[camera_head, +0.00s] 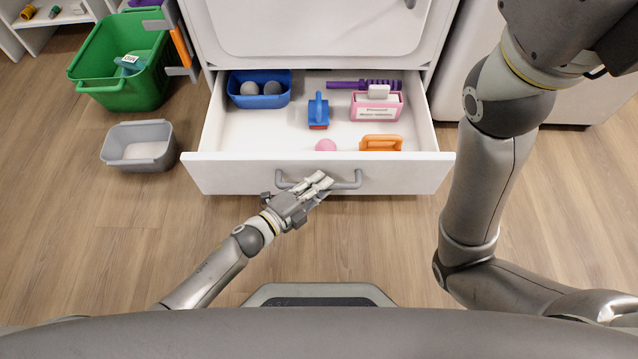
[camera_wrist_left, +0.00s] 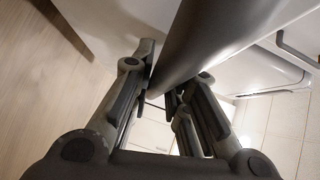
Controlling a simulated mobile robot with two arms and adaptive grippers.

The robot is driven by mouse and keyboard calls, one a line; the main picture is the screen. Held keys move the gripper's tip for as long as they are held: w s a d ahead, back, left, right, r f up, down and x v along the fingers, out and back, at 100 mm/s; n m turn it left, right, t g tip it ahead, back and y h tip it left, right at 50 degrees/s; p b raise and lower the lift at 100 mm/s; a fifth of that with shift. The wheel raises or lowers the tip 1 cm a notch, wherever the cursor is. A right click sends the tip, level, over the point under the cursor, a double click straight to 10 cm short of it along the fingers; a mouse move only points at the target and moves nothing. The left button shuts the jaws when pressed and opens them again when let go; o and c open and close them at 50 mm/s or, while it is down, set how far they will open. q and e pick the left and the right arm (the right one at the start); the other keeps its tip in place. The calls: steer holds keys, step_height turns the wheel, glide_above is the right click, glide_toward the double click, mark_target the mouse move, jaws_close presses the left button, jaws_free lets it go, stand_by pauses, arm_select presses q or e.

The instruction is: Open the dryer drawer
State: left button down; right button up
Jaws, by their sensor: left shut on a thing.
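The white dryer drawer (camera_head: 225,173) stands pulled out toward me at the bottom of the white dryer (camera_head: 320,25), and its inside shows from above. A grey bar handle (camera_head: 347,183) runs across the drawer's front. My left gripper (camera_head: 318,183) is shut on the handle near its middle. In the left wrist view the grey handle (camera_wrist_left: 205,38) passes between the two fingers of my left gripper (camera_wrist_left: 163,95). My right arm comes in at the right of the head view, but its gripper is out of view.
The drawer holds a blue bin (camera_head: 259,97) with grey balls, a blue brush-like item (camera_head: 318,112), a pink box (camera_head: 375,106), a purple item (camera_head: 345,85), a pink ball (camera_head: 325,145) and an orange item (camera_head: 381,142). Green (camera_head: 117,90) and grey (camera_head: 139,163) bins stand left on the floor.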

arm_select(q)
steer(key=c, duration=1.7)
jaws_free()
steer(key=shift+v, duration=6.05)
